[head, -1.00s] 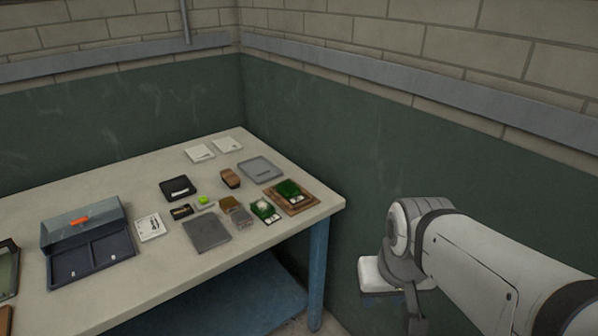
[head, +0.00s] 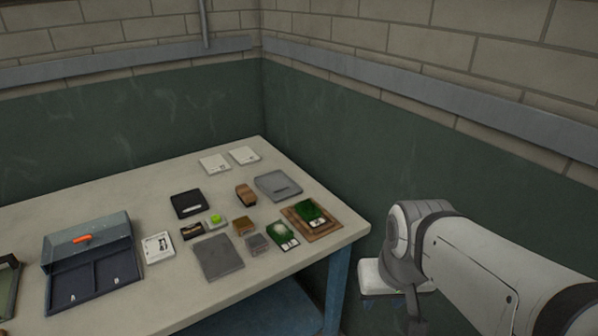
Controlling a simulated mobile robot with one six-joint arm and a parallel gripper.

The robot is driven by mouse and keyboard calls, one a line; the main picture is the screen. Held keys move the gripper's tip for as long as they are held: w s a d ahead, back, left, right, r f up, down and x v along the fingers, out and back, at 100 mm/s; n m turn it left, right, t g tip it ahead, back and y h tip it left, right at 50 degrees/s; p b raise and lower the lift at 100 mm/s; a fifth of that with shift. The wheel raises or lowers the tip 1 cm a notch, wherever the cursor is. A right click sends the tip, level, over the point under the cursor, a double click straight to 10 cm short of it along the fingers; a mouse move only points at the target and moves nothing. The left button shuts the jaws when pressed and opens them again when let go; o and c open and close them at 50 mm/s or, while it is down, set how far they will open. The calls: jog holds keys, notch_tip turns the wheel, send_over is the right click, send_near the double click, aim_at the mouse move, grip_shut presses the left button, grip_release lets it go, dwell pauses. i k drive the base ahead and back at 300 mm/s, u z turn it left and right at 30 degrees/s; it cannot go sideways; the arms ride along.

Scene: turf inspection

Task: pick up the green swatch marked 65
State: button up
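Two green swatches with white labels are near the right end of the table. One green swatch (head: 310,211) lies on a brown wooden board (head: 328,231). Another green swatch (head: 279,233) lies on the table just left of that board. The label print is too small to read, so I cannot tell which is marked 65. My arm reaches in from the right, clear of the table. My gripper's fingers do not show clearly, and I cannot see whether it holds anything.
The pale table (head: 180,302) also holds a dark compartment box (head: 92,262) marked A and B, a grey plate (head: 217,257), a grey tray (head: 278,186), a black device (head: 188,203), a brown block (head: 246,195) and white cards (head: 214,164). Walls close off the back and right.

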aim_at(310, 213)
jog(key=i, duration=0.95)
jog(key=z, duration=0.05)
